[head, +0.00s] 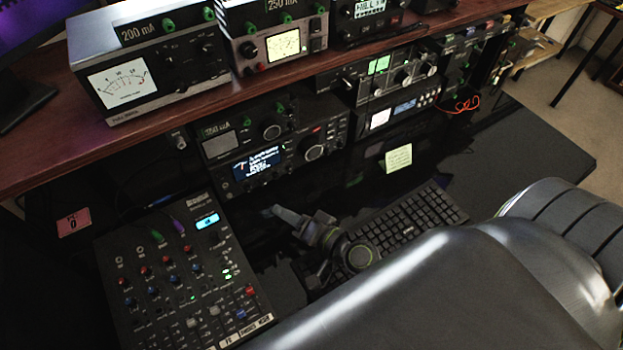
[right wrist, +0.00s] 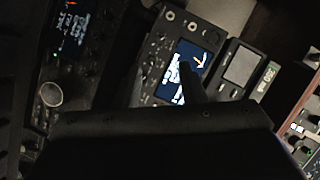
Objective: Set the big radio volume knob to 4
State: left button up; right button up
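The big radio (head: 240,184) stands under the shelf with a lit blue screen (head: 255,162) and a large round dial (head: 313,148). Its screen also shows in the right wrist view (right wrist: 187,68). Which control is the volume knob, and its setting, are too small and dark to read. My right gripper (head: 283,213) is in front of and below the radio, apart from it. In the right wrist view its dark fingers (right wrist: 165,88) stand apart in front of the radio panel, one crossing the screen; nothing shows between them. My left gripper is not in view.
A mixer (head: 185,270) lies at the front left and a keyboard (head: 410,228) to the right of my gripper. A wooden shelf (head: 45,160) with meters hangs above the radio. More radio units (head: 400,105) stand to the right. Desk at far right is clear.

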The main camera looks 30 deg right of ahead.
jog(key=b+v, duration=0.1)
jog(key=v, duration=0.5)
jog(key=shift+s, duration=0.25)
jog(key=c, duration=0.3)
